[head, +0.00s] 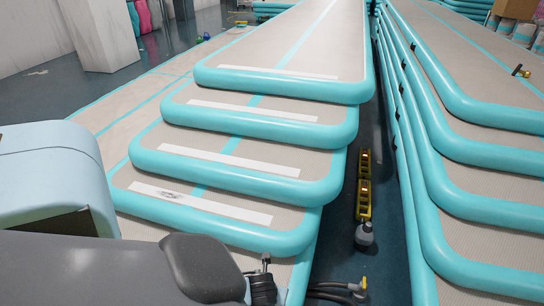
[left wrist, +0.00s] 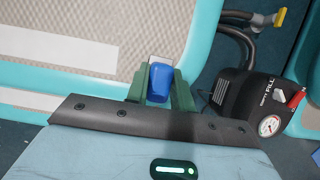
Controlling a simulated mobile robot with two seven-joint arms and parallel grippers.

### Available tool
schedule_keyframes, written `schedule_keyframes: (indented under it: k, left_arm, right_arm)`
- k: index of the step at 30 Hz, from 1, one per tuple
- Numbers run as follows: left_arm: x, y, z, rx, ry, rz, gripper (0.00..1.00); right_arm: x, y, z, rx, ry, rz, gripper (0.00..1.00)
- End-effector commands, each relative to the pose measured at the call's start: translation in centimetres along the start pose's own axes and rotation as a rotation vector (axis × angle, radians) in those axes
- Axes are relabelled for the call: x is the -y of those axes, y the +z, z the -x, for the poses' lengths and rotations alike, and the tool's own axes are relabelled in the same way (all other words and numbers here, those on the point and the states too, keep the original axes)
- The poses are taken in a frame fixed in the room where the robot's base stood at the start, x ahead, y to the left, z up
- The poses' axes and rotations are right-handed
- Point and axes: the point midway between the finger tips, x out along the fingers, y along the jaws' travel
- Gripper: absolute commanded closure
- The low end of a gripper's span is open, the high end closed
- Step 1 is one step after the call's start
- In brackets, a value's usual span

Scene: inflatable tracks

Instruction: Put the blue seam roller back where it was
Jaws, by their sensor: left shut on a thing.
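The blue seam roller (left wrist: 159,85) is between the green fingers of my left gripper (left wrist: 160,88) in the left wrist view. The gripper is shut on it. A pale grey part shows just beyond the blue part; the rest of the roller is hidden. Behind them lies the beige top of an inflatable track with a turquoise edge (left wrist: 196,50). I cannot tell whether the roller touches it. In the head view neither the roller nor the left gripper shows. My right gripper is in neither view.
A black pump (left wrist: 250,105) with a gauge, red switch and yellow-ended hose (left wrist: 262,19) stands beside the track. Stacked tracks (head: 250,150) fill the middle, others (head: 480,190) the right. Yellow items (head: 364,200) and a grey one (head: 364,236) lie in the gap.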

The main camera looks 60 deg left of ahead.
Motion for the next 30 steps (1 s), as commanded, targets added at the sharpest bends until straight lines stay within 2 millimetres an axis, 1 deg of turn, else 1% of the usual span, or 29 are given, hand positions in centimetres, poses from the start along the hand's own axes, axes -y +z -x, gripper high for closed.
schedule_keyframes:
  k: [1, 8, 13, 14, 18, 26, 29, 30]
  left_arm:
    - [0.01, -0.18, -0.54, 0.001, 0.0, 0.0, 1.0]
    - [0.04, 0.01, -0.34, 0.004, -0.001, -0.001, 1.0]
    - [0.01, -0.14, -0.69, 0.003, 0.0, -0.001, 1.0]
    - [0.0, -0.18, -0.66, 0.002, 0.0, -0.001, 0.73]
    - [0.0, -0.18, -0.64, 0.002, 0.0, -0.001, 0.55]
    - [0.01, -0.19, -0.61, 0.002, 0.0, -0.001, 0.55]
    - [0.04, -0.04, -0.2, 0.003, -0.002, -0.001, 0.55]
    - [0.05, 0.01, 0.21, 0.003, -0.002, -0.002, 0.55]
  right_arm:
    - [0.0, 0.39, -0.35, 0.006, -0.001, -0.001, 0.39]
    - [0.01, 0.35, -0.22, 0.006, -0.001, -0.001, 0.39]
    - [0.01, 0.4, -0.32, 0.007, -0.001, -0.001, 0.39]
    - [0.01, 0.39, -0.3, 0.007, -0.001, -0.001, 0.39]
    - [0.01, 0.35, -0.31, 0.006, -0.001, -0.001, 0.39]
    - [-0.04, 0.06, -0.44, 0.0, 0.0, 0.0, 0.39]
    - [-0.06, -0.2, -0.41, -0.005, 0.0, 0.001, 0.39]
    - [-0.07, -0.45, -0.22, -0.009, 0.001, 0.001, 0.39]
